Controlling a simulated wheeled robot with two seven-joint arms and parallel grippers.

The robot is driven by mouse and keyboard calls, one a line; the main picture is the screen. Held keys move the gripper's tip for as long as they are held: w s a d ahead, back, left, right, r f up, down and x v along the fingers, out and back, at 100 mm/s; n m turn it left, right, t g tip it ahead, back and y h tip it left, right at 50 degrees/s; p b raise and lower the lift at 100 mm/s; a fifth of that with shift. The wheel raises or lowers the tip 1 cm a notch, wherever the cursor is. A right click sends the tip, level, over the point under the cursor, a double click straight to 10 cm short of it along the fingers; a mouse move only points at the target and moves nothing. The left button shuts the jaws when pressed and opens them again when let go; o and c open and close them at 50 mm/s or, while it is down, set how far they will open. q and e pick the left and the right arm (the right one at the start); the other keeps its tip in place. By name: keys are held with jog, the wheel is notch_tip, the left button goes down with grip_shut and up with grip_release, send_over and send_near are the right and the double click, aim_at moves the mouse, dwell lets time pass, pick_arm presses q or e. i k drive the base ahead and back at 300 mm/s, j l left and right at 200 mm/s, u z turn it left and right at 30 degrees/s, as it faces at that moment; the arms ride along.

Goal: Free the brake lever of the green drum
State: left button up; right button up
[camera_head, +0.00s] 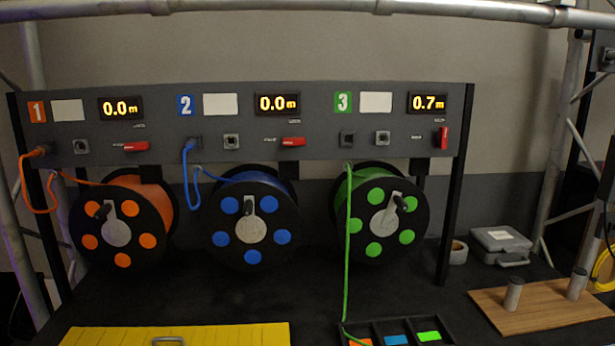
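The green drum (381,215) hangs third from the left under the grey panel (320,150), with green discs on its black face and a crank handle at its upper right. Its red brake lever (442,137) is at the panel's right end and stands upright. The red levers of the orange drum (135,146) and the blue drum (293,141) lie horizontal. The green cable (347,250) runs from a panel guide straight down to the tray. The green drum's display (428,103) reads 0.7 m. Neither of my grippers shows in the head view.
A black tray (450,340) with orange, blue and green labels sits at the front. A yellow slatted piece (230,334) with a handle lies front left. A wooden board (545,307) with two grey posts, a tape roll (458,253) and a grey case (500,245) are right.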

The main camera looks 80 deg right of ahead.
aim_at(442, 137)
jog(key=z, duration=2.5)
